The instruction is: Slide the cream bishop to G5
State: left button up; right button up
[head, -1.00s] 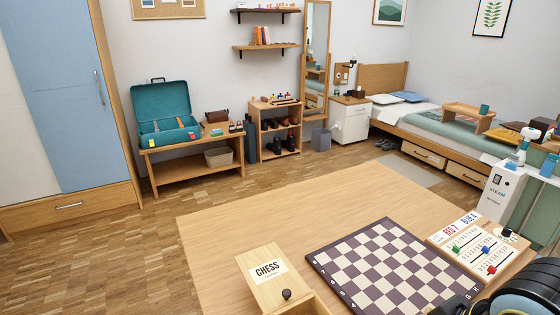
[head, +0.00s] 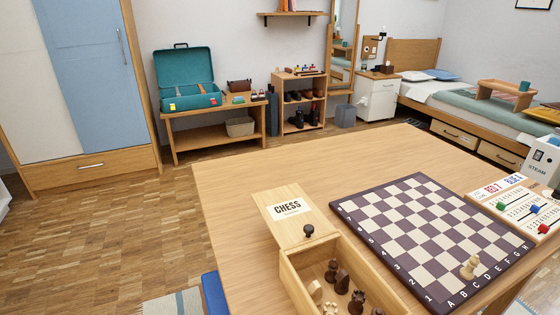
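The chessboard (head: 425,229) lies on the wooden table, with dark and cream squares and letters A to H along its lower right edge. One cream chess piece (head: 469,267) stands on it near the lettered edge; it is too small to tell its kind for sure. The open chess box drawer (head: 310,280) holds several dark pieces (head: 342,280) and a few cream ones (head: 315,291), partly cut off by the frame. No cream bishop can be told apart with certainty. Neither gripper is in view.
The box lid marked CHESS (head: 287,211) has a dark knob at its near end. A score counter with coloured sliders (head: 522,205) stands right of the board. The table top (head: 300,165) behind the board is clear.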

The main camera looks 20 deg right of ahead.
aim_at(467, 272)
jog(key=j+z, duration=0.1)
jog(key=z, duration=1.65)
jog(key=i+l, duration=0.1)
jog(key=l, duration=0.3)
jog(key=i+l, duration=0.1)
jog(key=l, duration=0.35)
jog(key=i+l, duration=0.1)
jog(key=l, duration=0.3)
jog(key=u, duration=1.85)
